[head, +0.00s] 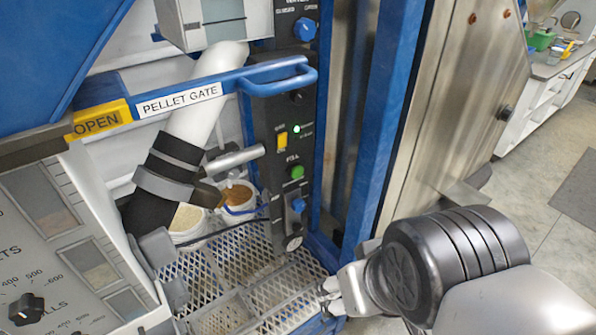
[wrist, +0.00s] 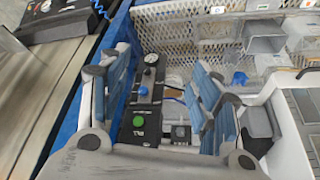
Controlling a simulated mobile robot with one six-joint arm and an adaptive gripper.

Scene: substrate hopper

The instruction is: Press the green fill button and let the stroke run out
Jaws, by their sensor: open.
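The green fill button (head: 297,172) is a round cap on the black control panel (head: 270,110), below a yellow switch, in the head view. It also shows in the wrist view (wrist: 138,121), low between my fingers and nearer the left one. My gripper (head: 330,296) is at the lower right of the panel in the head view, apart from the button. In the wrist view its two blue-padded fingers (wrist: 150,78) stand wide apart with nothing held between them. I cannot tell from these frames whether the button is pressed in.
A blue pellet gate handle (head: 290,80) juts out above the panel. A blue knob (head: 298,205) sits below the button. A white mesh tray (head: 225,322) lies under the panel, beside pots of granules (head: 187,222). A blue upright post (head: 385,110) stands right of the panel.

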